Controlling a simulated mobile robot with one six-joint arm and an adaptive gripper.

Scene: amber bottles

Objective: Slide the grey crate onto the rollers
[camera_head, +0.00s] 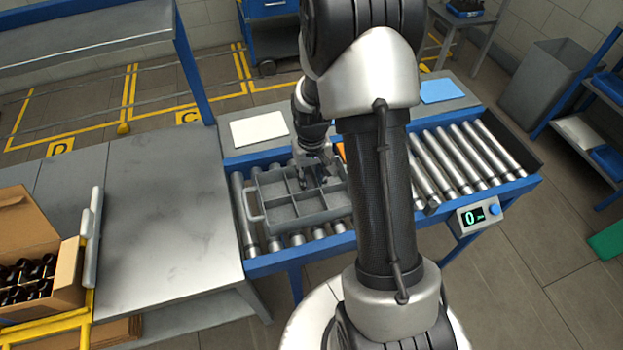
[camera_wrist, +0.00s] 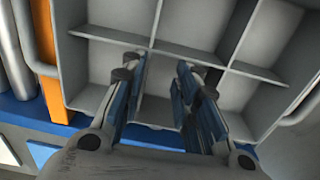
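The grey crate (camera_head: 290,212), divided into several compartments that look empty, sits on the metal rollers (camera_head: 430,170), on their left part. One handle shows at its left end; my arm hides part of its right side. My gripper (camera_head: 325,178) is at the crate's far side, pointing down over its compartments. In the wrist view my gripper's (camera_wrist: 163,75) two fingers stand apart, with a gap between the tips. They overlap the crate's (camera_wrist: 185,53) near wall and compartments in that view. I cannot tell whether they touch it.
A grey table (camera_head: 165,235) adjoins the rollers on the left, with a carton of dark bottles (camera_head: 35,270) at its far left. A white pad (camera_head: 259,130) and a blue pad (camera_head: 440,91) lie behind the rollers. An orange strip (camera_wrist: 49,85) is beside the crate. Rollers to the right are bare.

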